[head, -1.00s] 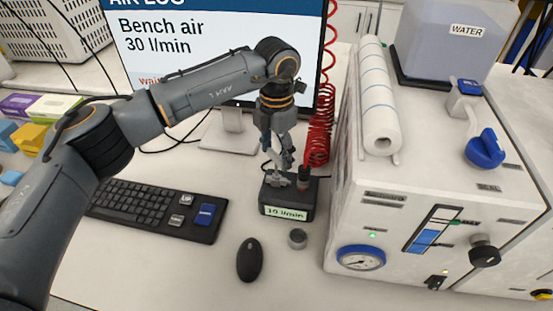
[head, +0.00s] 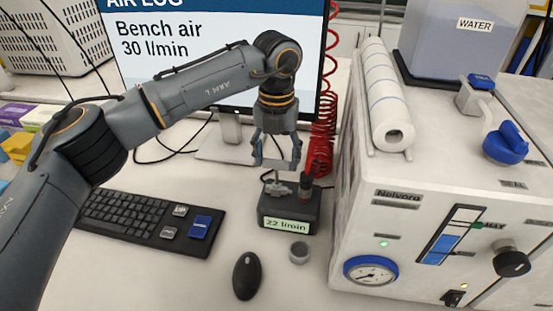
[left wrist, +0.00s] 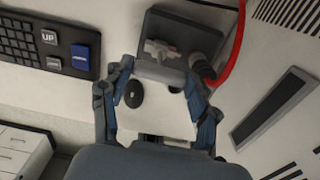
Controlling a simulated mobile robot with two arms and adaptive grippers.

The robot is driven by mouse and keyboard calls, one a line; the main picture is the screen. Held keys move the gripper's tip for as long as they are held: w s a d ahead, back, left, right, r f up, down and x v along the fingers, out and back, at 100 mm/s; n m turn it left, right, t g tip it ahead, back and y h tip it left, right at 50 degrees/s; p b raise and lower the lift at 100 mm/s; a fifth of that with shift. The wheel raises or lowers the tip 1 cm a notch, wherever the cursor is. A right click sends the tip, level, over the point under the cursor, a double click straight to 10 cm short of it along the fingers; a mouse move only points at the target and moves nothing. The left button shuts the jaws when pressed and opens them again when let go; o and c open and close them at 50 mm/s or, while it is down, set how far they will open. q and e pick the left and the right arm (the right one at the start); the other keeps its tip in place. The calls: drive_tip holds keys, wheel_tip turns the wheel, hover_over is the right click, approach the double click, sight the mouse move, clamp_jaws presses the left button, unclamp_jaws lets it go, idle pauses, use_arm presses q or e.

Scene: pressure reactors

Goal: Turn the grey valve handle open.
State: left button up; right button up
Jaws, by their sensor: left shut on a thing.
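The grey valve handle (head: 278,188) sits on top of a small dark box (head: 304,209) whose front label reads 22 l/min. My right gripper is out of view.
A dark knob (head: 305,187) and a red coiled hose (head: 322,130) stand right of the handle. A monitor (head: 190,45) is behind, a keyboard (head: 140,217) left. A mouse (head: 247,276) and grey cylinder (head: 299,252) lie in front. A white reactor cabinet (head: 370,215) bounds the right.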

sight(277, 160)
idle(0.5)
use_arm(q)
drive_tip(key=o, duration=1.1)
drive_tip(key=shift+o, duration=0.2)
wheel_tip(277, 160, up, 12)
